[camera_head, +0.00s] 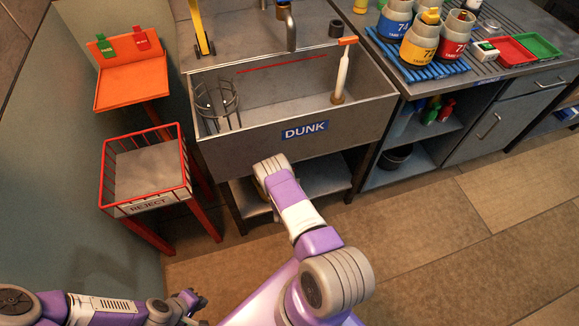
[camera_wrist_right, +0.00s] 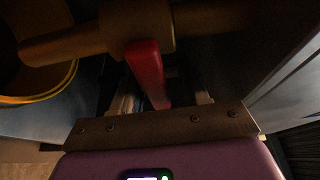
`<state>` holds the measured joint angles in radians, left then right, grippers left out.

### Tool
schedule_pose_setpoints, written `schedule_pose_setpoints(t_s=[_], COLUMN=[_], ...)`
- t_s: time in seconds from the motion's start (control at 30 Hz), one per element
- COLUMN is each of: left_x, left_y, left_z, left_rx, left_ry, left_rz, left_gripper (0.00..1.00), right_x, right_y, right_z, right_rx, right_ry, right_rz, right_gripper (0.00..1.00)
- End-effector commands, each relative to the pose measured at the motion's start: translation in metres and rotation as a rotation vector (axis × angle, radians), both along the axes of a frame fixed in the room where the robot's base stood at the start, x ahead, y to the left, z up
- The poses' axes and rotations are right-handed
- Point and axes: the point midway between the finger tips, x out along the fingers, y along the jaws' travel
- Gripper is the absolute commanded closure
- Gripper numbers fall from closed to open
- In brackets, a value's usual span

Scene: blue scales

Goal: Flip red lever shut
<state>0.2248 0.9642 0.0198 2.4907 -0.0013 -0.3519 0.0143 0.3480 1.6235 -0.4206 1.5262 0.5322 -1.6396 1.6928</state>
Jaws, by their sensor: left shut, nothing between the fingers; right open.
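The red lever (camera_wrist_right: 146,68) shows in the right wrist view, sticking out from a brownish valve body on a pipe (camera_wrist_right: 85,38). My right gripper (camera_wrist_right: 165,95) is open, with the lever between its two fingers; I cannot tell whether either finger touches it. In the head view my right arm reaches to the sink front, and its gripper and the lever are hidden there. My left gripper (camera_head: 194,301) is shut and empty at the lower left, far from the sink.
The sink (camera_head: 250,152), labelled DUNK, holds a wire basket (camera_head: 216,104) and a brush (camera_head: 342,72). A yellow-rimmed round container (camera_wrist_right: 40,97) is left of the valve. Numbered jars (camera_head: 420,42) stand on the right counter. Floor at right is clear.

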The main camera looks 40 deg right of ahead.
Motion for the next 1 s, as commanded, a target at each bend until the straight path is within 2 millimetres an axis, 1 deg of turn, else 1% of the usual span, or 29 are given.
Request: schedule_pose_setpoints(t_s=[0.17, 0.4, 0.5, 0.63, 1.0], left_x=[0.0, 0.0, 0.0, 0.0, 0.0], left_y=[0.0, 0.0, 0.0, 0.0, 0.0], left_z=[0.007, 0.019, 0.022, 0.023, 0.022], left_rx=[0.0, 0.0, 0.0, 0.0, 0.0], left_ry=[0.0, 0.0, 0.0, 0.0, 0.0], left_rz=[0.0, 0.0, 0.0, 0.0, 0.0], left_gripper=[1.0, 1.0, 1.0, 1.0, 1.0], right_x=[-0.011, -0.039, -0.047, -0.051, -0.051], right_y=[0.012, 0.042, 0.05, 0.055, 0.056], right_z=[0.0, 0.001, 0.0, 0.0, -0.001], right_rx=[0.003, 0.003, 0.002, 0.001, 0.001], right_ry=[0.003, 0.003, 0.003, 0.001, 0.001], right_rz=[0.0, -0.001, -0.001, -0.001, -0.001], right_gripper=[0.55, 0.55, 0.55, 0.55, 0.55])
